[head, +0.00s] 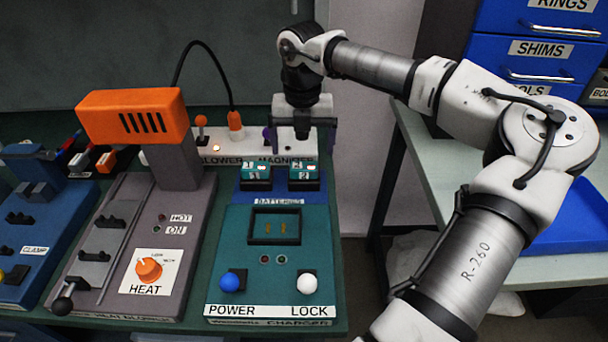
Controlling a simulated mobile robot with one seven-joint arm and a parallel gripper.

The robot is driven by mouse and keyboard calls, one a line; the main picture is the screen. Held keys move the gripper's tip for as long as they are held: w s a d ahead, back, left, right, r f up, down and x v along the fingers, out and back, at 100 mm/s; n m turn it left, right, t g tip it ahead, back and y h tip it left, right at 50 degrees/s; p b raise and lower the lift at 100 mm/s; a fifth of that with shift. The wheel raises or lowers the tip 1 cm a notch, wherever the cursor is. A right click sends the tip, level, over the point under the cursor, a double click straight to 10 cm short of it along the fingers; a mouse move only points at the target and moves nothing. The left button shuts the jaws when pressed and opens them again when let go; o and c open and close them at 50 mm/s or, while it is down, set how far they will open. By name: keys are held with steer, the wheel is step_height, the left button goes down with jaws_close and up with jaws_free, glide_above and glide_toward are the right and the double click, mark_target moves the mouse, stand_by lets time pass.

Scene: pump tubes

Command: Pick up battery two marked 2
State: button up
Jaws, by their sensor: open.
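Battery two (303,171), a teal block with a white label marked 2, sits in the right-hand dark holder on the blue strip lettered BATTERIES. Battery one (257,172), alike but marked 1, sits in the holder to its left. My gripper (302,140) points down with its fingers apart, appearing just above and behind battery two in the picture. Nothing shows between the fingers. The exact height and depth gap to the battery cannot be told from this one view.
The teal charger (228,260) in front has an empty bay (275,227), a blue POWER knob (231,283) and a white LOCK knob (306,284). An orange heat blower (135,116) rises at left. A power strip (215,146) lies behind the batteries.

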mark_target(304, 165)
step_height(304, 165, down, 4)
steer(key=shift+f, duration=0.1)
steer(key=shift+w+d+f+p, duration=0.1)
steer(key=shift+f+p, duration=0.4)
steer(key=shift+f, duration=0.8)
steer(key=shift+w+d+f+p, duration=0.1)
steer(key=shift+f+p, duration=0.35)
steer(key=shift+f, duration=0.8)
steer(key=shift+c, duration=0.2)
steer(key=c, duration=1.2)
steer(key=shift+c, duration=0.2)
steer(key=shift+r, duration=0.2)
